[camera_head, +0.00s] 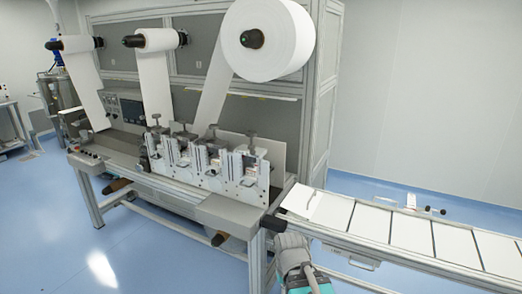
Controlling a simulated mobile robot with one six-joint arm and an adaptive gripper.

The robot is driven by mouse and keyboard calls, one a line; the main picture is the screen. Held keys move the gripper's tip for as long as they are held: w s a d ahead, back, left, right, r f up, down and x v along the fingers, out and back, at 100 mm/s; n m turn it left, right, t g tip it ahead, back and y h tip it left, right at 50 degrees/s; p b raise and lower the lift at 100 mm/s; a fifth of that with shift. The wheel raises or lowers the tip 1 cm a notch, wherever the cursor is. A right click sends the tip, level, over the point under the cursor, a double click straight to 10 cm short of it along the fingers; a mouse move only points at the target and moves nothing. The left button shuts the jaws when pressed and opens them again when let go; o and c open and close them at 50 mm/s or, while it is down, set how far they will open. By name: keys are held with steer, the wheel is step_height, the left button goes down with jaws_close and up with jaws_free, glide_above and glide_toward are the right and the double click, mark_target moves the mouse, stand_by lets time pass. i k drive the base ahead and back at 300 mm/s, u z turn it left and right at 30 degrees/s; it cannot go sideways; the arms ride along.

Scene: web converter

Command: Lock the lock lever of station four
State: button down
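A row of several upright white stations stands along the front of the web converter (175,192). Each has a dark knob or handle on top. The station at the right end (249,172) is nearest to me, and to its left are a second (214,163) and a third (182,156). No number shows on them, so I cannot tell which is station four. The lock levers are too small to make out, and so is their position. Part of my grey and teal arm shows at the bottom centre, below and right of the row.
Large white rolls (268,40) hang above the stations, with webs running down. A conveyor (415,236) with flat white sheets leads off to the right. Blue floor (150,250) is clear at the front left.

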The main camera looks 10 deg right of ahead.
mark_target(252, 151)
steer(key=z, duration=0.05)
steer(key=i, duration=1)
steer(key=u, duration=0.05)
